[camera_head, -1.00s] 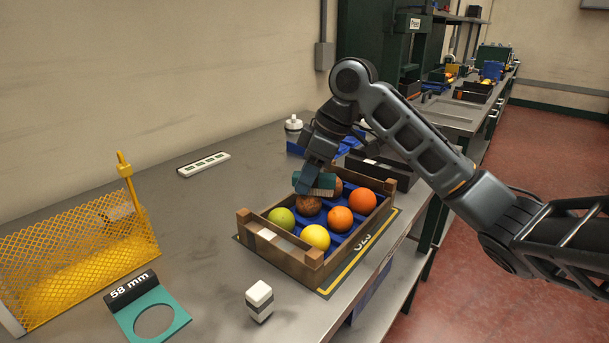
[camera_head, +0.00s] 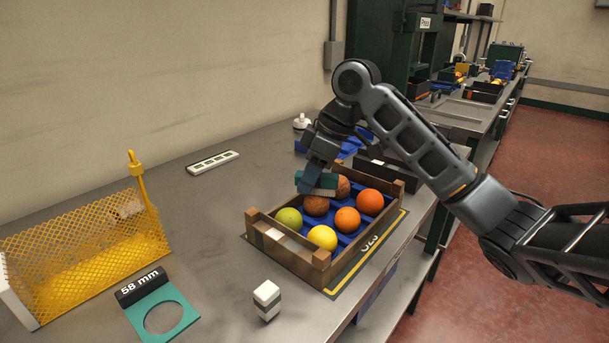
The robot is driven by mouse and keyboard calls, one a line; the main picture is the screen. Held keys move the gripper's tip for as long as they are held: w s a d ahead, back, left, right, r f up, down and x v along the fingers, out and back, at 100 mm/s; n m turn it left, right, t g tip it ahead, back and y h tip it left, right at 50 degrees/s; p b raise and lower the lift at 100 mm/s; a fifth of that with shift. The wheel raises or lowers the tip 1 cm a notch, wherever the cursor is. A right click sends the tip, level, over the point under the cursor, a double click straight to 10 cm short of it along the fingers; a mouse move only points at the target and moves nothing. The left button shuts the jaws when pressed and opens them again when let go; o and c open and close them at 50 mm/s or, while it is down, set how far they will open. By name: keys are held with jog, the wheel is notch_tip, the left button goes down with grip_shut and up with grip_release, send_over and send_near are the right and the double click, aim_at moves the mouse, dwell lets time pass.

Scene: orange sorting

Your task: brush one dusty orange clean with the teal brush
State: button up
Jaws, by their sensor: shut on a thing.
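My gripper (camera_head: 312,172) is shut on the teal brush (camera_head: 318,181) and points down over the back left part of the wooden crate. The brush has a teal back and a paler lower layer. It lies right at the top of a brown, dusty-looking orange (camera_head: 316,206); I cannot tell for sure whether it touches. A second brown orange (camera_head: 342,187) sits behind it, partly hidden by the brush. The crate (camera_head: 293,261) also holds two clean oranges (camera_head: 347,220) (camera_head: 370,202), a green fruit (camera_head: 289,220) and a yellow fruit (camera_head: 322,238).
A yellow mesh basket (camera_head: 85,250) stands at the left. A teal ring gauge marked 58 mm (camera_head: 186,328) and a small white and grey block (camera_head: 267,300) lie in front. A white strip (camera_head: 212,162) lies behind. A dark box (camera_head: 385,165) stands beyond the crate.

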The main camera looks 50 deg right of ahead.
jog(key=shift+s+d, duration=0.3)
jog(key=shift+s, duration=0.25)
jog(key=shift+w, duration=0.15)
jog(key=shift+w+a+p, duration=0.35)
jog(key=shift+w+a, duration=0.35)
jog(key=shift+w, duration=0.35)
jog(key=shift+s+d, duration=0.4)
jog(key=shift+s, duration=0.2)
jog(key=shift+s+d, duration=0.35)
jog(key=shift+s, duration=0.25)
jog(key=shift+w+a+p, duration=0.2)
jog(key=shift+w+a, duration=0.2)
jog(key=shift+w, duration=0.2)
jog(key=shift+w+a+p, duration=0.2)
jog(key=shift+w+a, duration=0.15)
jog(key=shift+w, duration=0.25)
jog(key=shift+s+d, duration=0.4)
jog(key=shift+s, duration=0.2)
jog(key=shift+s+d, duration=0.35)
jog(key=shift+s, duration=0.25)
jog(key=shift+w+a+p, duration=0.2)
jog(key=shift+w+a, duration=0.2)
jog(key=shift+w, duration=0.2)
jog(key=shift+w+a+p, duration=0.15)
jog(key=shift+w+a, duration=0.2)
jog(key=shift+w, duration=0.25)
